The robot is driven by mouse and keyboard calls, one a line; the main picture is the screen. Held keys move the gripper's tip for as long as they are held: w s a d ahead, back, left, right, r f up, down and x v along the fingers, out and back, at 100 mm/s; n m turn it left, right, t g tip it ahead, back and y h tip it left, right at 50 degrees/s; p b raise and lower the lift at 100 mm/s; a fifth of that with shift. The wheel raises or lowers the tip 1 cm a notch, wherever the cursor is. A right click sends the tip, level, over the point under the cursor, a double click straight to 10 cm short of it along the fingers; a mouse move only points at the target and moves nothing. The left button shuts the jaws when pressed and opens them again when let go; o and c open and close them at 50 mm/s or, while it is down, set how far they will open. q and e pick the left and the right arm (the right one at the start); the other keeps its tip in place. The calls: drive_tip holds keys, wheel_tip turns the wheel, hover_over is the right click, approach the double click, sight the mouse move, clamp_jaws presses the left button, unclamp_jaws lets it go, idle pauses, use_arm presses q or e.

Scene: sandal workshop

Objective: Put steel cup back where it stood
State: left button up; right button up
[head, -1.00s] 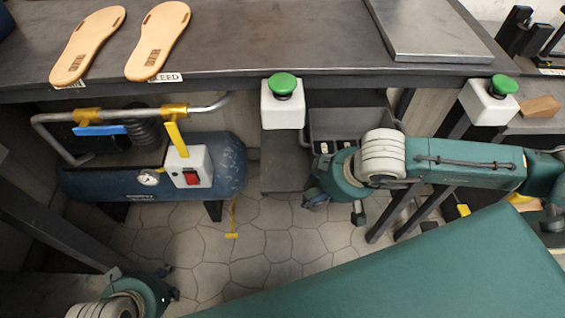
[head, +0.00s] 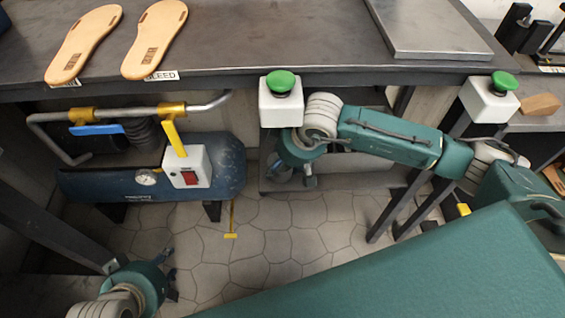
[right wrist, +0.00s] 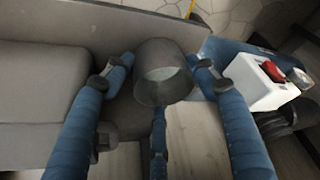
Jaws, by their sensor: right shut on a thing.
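The steel cup (right wrist: 165,72) is a dark grey, round, hollow vessel in the right wrist view, its open mouth facing the camera. My right gripper (right wrist: 160,80) is shut on it, with blue fingers on either side. In the head view my right gripper (head: 292,172) is under the bench edge, below a white box with a green button; the cup cannot be made out there. My left gripper (head: 172,280) is at the bottom left above the tiled floor, its dark fingers spread, with nothing seen between them.
A blue compressor (head: 115,182) with a white switch box (head: 187,167) stands under the bench (head: 270,35), left of my right gripper. A grey low shelf (right wrist: 40,95) lies beside the cup. Two sandal soles (head: 155,38) lie on the bench. Tiled floor (head: 285,230) is free below.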

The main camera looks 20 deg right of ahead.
use_arm(q)
drive_tip(key=shift+w, duration=0.15)
use_arm(e)
drive_tip(key=o, duration=1.3)
use_arm(q)
drive_tip(key=shift+w+d+r, duration=0.1)
drive_tip(key=shift+w+r, duration=0.15)
use_arm(e)
drive_tip(key=shift+s+d+r, duration=0.1)
drive_tip(key=shift+s+r, duration=0.05)
drive_tip(key=shift+r, duration=0.45)
use_arm(q)
drive_tip(key=shift+g, duration=0.8)
drive_tip(key=shift+s+a+f+p, duration=0.1)
drive_tip(key=shift+s+a+f, duration=0.2)
drive_tip(key=shift+s, duration=0.45)
drive_tip(key=shift+s+a+f+p, duration=0.1)
drive_tip(key=shift+s+a+f, duration=0.15)
drive_tip(key=shift+s, duration=0.5)
drive_tip(key=shift+s+a+f+p, duration=0.1)
drive_tip(key=shift+s+a+f, duration=0.2)
drive_tip(key=shift+s, duration=0.45)
use_arm(e)
drive_tip(key=shift+s+d, duration=0.85)
drive_tip(key=shift+s, duration=1)
drive_tip(key=shift+s+d, duration=0.85)
drive_tip(key=shift+s, duration=0.95)
drive_tip(key=shift+s+d, duration=0.85)
drive_tip(key=shift+s, duration=1)
